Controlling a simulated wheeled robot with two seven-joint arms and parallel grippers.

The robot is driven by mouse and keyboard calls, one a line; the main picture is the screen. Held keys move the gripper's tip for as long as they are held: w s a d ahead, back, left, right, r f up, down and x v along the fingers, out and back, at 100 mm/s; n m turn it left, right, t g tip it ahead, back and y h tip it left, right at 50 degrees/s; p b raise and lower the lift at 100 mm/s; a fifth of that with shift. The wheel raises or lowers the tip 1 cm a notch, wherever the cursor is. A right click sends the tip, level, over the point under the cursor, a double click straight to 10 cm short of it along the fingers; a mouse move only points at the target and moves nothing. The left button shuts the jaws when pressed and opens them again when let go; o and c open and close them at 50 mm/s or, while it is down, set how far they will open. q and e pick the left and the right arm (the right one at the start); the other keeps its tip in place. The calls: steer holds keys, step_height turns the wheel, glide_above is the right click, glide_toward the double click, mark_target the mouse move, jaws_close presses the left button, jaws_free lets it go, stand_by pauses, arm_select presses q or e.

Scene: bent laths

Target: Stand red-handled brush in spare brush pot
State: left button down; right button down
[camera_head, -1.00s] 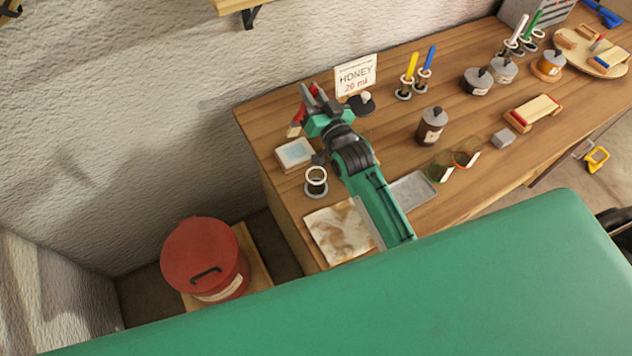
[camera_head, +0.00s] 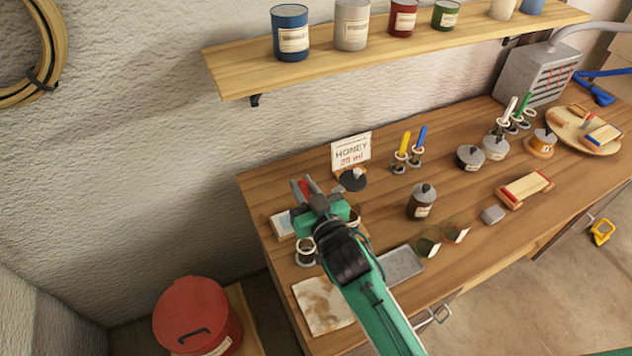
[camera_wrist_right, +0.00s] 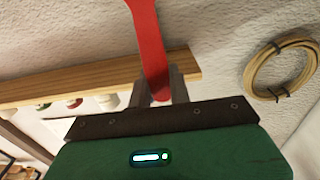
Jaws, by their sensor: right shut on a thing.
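My right gripper (camera_head: 308,187) is shut on the red-handled brush (camera_head: 304,188), above the left end of the workbench. In the right wrist view the red handle (camera_wrist_right: 150,45) stands up between the fingertips (camera_wrist_right: 160,88). The brush's bristles are not clear in either view. A dark pot with a white ring rim (camera_head: 305,252), apparently the spare brush pot, stands just below the gripper in the head view. It looks empty and is partly covered by my arm. My left gripper is not in view.
A honey sign (camera_head: 351,150) stands behind the gripper. A brown jar (camera_head: 421,202), grey tray (camera_head: 402,264) and stained cloth (camera_head: 322,306) lie around my arm. Pots with yellow (camera_head: 405,143) and blue (camera_head: 421,138) brushes stand further right. A shelf (camera_head: 400,43) hangs above.

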steer(key=shift+f+b, duration=0.8)
steer(key=shift+f, duration=0.15)
step_height(320, 180, down, 4)
steer(key=b, duration=0.4)
steer(key=shift+f, duration=0.25)
steer(key=shift+f+b, duration=1.85)
steer(key=shift+f, duration=0.75)
steer(key=c, duration=1.2)
jaws_free()
steer(key=shift+s+d+f, duration=0.1)
steer(key=shift+s, duration=0.15)
steer(key=b+v, duration=0.4)
steer(key=v, duration=0.9)
